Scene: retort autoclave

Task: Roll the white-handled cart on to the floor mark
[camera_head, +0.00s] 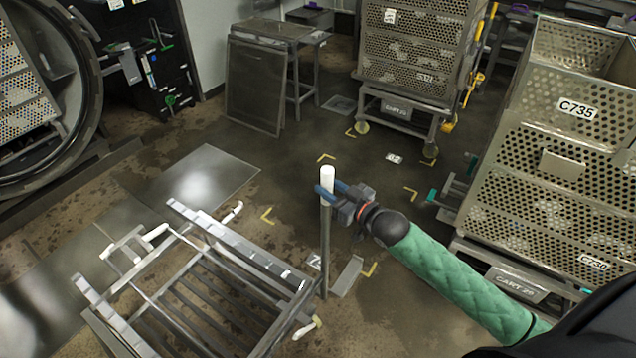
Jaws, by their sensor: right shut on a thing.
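The white-handled cart (205,285) is a low, empty metal frame with slats at the lower left. Its upright post ends in a white handle (327,174) at the cart's right corner. My right gripper (328,190), on a green-sleeved arm, is shut around the post at the handle's lower end. The floor mark is a set of yellow corners: far (326,157), left (266,215), right (411,194) and near (370,270). The cart's frame lies mostly to the lower left of these corners, and its post stands near the near corner. My left gripper is not in view.
A perforated basket (540,190) marked C735 stands on a cart at the right. Another basket cart (398,105) stands at the back. Floor between the corners is clear.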

